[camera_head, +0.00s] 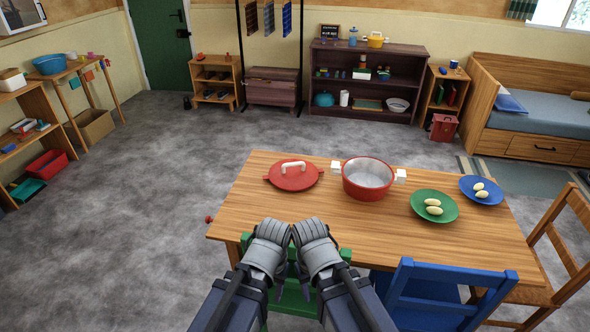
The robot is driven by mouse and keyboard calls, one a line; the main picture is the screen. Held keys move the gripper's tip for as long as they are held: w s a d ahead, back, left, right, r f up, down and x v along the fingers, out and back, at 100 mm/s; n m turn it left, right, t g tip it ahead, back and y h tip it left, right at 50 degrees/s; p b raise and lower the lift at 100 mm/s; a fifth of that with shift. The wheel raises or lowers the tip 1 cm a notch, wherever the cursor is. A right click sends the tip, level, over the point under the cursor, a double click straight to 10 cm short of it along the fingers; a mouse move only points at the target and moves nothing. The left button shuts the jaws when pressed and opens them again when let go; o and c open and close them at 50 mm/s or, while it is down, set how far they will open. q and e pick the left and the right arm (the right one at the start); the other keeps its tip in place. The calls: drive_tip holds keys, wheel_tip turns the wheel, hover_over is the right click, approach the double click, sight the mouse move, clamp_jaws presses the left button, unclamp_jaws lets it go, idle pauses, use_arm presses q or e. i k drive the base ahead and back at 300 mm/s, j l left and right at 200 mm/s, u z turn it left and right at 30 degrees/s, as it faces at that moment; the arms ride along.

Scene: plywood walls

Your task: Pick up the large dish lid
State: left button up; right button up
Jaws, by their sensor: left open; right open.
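A red lid (283,179) with a white arched handle lies flat on the wooden table (255,215), near its far left part. A red pot (367,190) with white side handles and a pale inside stands uncovered to the right of the lid. My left gripper (270,232) and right gripper (310,232) are side by side at the near edge of the table, in front of the lid and apart from it. Both look empty. Their fingertips are hard to make out from here.
A green plate (434,216) and a blue plate (467,190) with pale egg-shaped items are on the table's right. A green chair (290,301) is under my arms; a blue chair (405,290) and a wooden chair (562,235) stand nearby. Grey floor is open to the left.

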sight(289, 175)
drive_tip(key=i+j+z, duration=0.4)
drive_tip(key=i+j, duration=0.15)
drive_tip(key=j, duration=0.15)
drive_tip(key=i+j, duration=0.3)
drive_tip(key=i, duration=0.1)
